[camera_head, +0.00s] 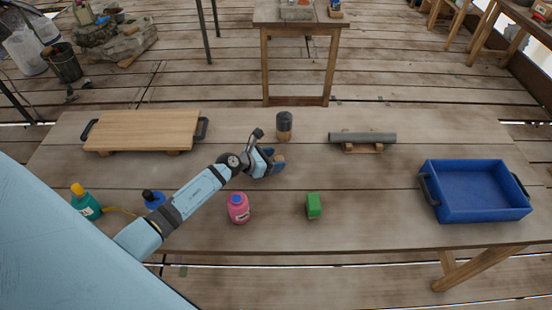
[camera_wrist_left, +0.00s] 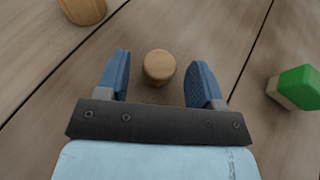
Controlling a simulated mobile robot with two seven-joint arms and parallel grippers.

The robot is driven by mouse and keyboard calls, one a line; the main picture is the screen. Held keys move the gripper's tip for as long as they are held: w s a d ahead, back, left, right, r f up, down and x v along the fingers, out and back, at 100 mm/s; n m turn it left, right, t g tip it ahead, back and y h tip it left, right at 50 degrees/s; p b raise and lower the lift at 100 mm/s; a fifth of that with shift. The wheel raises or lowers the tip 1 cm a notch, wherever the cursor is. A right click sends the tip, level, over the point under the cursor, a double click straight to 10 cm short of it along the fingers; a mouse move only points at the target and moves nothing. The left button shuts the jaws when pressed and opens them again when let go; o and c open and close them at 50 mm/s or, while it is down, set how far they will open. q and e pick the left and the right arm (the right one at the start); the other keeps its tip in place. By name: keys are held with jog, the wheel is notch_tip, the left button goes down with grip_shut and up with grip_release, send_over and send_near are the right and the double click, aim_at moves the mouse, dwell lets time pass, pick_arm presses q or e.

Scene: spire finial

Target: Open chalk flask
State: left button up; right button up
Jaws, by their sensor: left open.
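My left gripper (camera_head: 276,162) is over the middle of the table. In the left wrist view my left gripper (camera_wrist_left: 162,82) has its two blue fingers wide apart, with a round wooden piece (camera_wrist_left: 159,67) between and a little beyond them, not visibly touched. A tan bit of it (camera_head: 280,159) shows by the fingers in the head view. No thing is clearly marked as the chalk flask. Candidate bottles are a pink bottle (camera_head: 238,208), a teal bottle with a yellow cap (camera_head: 85,203) and a blue-capped bottle (camera_head: 153,199) partly behind my arm. My right gripper is not in view.
A green block (camera_head: 314,206) with a pale part, also in the wrist view (camera_wrist_left: 298,88), stands right of the pink bottle. A dark cylinder (camera_head: 284,126), a grey pipe on a stand (camera_head: 362,137), a wooden board (camera_head: 145,130) and a blue tray (camera_head: 430,168) are on the table.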

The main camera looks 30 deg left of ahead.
pick_arm(q)
jog(key=v, duration=1.1)
jog(key=shift+d+r, duration=0.1)
jog(key=shift+r, duration=0.05)
notch_tip(320, 180, up, 10)
jog(key=s+d+n+t+y, duration=0.2)
jog(key=n+t+y, duration=0.4)
jog(key=n, duration=1)
jog(key=s+d+f+n+g, duration=0.1)
jog(key=s+d+n+g, duration=0.2)
jog(key=s+n+g, duration=0.35)
jog(key=s+d+n+g, duration=0.3)
jog(key=s+d+n, duration=0.1)
jog(key=s+n, duration=0.5)
jog(key=s+d+f+n+g, duration=0.1)
jog(key=s+d+n+g, duration=0.2)
jog(key=s+n+g, duration=0.35)
jog(key=w+d+f+t+h+p, duration=0.3)
jog(key=w+d+f+t+p, duration=0.1)
jog(key=f+t, duration=0.5)
jog(key=shift+w+d+n+p, duration=0.35)
jog(key=shift+w+d, duration=0.25)
jog(key=shift+d, duration=0.65)
